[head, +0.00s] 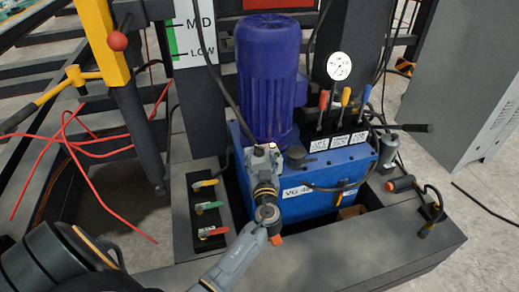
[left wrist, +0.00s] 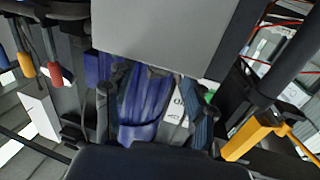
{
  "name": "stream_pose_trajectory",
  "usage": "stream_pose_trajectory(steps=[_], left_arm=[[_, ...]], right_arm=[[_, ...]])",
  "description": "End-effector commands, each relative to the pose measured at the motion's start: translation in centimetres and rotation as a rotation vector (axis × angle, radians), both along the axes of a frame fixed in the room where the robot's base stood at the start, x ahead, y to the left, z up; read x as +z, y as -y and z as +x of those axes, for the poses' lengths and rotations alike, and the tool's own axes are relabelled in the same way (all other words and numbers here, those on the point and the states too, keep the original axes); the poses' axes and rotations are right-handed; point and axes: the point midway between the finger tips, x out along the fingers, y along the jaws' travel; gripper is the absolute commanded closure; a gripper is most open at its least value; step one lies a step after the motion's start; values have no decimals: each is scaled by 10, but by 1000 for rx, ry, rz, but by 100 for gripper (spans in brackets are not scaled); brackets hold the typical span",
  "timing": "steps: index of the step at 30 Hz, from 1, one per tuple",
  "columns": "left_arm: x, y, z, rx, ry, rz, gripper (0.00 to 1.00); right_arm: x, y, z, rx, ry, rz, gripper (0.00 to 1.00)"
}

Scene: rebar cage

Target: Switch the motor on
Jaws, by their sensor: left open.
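The blue motor (head: 267,85) stands upright on the blue tank (head: 310,185) in the head view. My left gripper (head: 262,153) is in front of the motor's lower end. It is open, and I see nothing held. In the left wrist view the gripper's fingers (left wrist: 153,112) are spread, with the blue motor (left wrist: 145,105) behind the gap between them. A flat grey surface (left wrist: 165,35) fills the upper middle of that view, and I cannot tell what it belongs to. I cannot make out a motor switch; the gripper covers that part of the head view. My right gripper is not in view.
Red, yellow and blue levers (head: 345,98) and a gauge (head: 339,66) stand right of the motor. Small valves with coloured handles (head: 207,207) are at the left. A yellow post (head: 103,40) with a red knob stands further left. A grey cabinet (head: 465,75) is at the right.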

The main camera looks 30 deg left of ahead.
Motion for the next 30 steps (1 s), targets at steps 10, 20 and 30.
stream_pose_trajectory(steps=[10, 20, 30], left_arm=[[0, -23, 28, 1, 0, 0, 45], [0, -24, 29, 1, 0, -1, 55], [0, -23, 29, -2, -1, -1, 99]], right_arm=[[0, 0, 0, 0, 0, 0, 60], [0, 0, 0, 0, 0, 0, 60], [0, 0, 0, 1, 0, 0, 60]])
